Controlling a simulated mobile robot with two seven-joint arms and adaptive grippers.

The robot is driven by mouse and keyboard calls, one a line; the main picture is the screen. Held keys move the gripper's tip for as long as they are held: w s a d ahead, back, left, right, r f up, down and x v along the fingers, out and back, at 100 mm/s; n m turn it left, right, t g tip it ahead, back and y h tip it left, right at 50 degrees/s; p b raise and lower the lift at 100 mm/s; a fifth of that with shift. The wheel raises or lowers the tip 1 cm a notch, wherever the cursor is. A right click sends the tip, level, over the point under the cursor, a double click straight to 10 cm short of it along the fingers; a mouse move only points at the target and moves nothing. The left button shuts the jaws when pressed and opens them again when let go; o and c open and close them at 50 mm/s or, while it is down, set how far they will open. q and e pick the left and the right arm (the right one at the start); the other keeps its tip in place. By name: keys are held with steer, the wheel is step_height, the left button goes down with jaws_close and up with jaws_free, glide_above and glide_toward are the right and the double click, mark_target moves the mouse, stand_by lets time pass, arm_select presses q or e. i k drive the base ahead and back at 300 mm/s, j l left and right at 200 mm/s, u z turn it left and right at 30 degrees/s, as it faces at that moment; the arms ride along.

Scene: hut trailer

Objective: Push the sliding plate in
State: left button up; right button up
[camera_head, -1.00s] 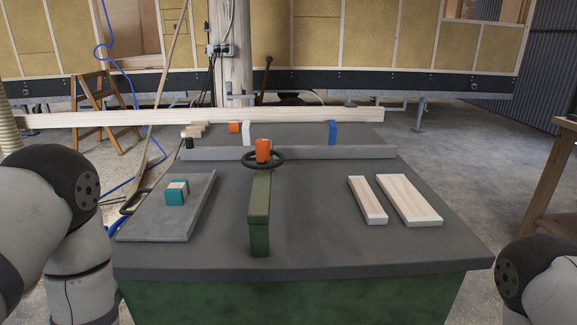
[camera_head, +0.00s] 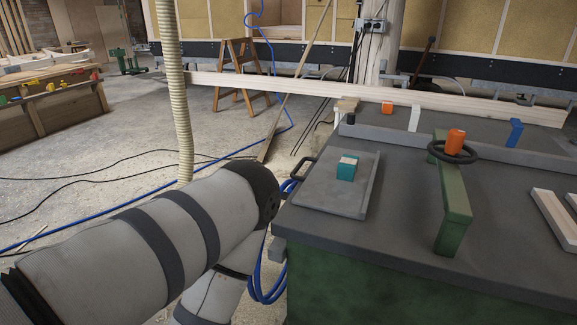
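The sliding plate (camera_head: 328,191) is a flat grey plate on the left side of the dark machine table (camera_head: 420,236). A black handle (camera_head: 304,168) sticks out at its left edge. A teal block with a pale top (camera_head: 347,168) sits on the plate. My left arm comes in from the lower left and its visible end is beside the table's left front corner, apart from the plate. My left gripper is not visible. My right arm and gripper are out of view.
A green arm with an orange knob (camera_head: 455,140) and black ring stands mid-table. Pale boards (camera_head: 553,217) lie at the right. A ribbed hose (camera_head: 177,105) hangs at the left. Blue hoses and black cables cross the floor. A wooden sawhorse (camera_head: 238,75) stands behind.

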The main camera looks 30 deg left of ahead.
mark_target(321, 190)
steer(key=j, duration=0.55)
steer(key=k+j+z, duration=0.1)
steer(key=j, duration=0.45)
steer(key=k+j, duration=0.15)
steer(key=j, duration=0.4)
steer(key=j+z, duration=0.1)
steer(key=j, duration=0.45)
steer(key=k, duration=0.05)
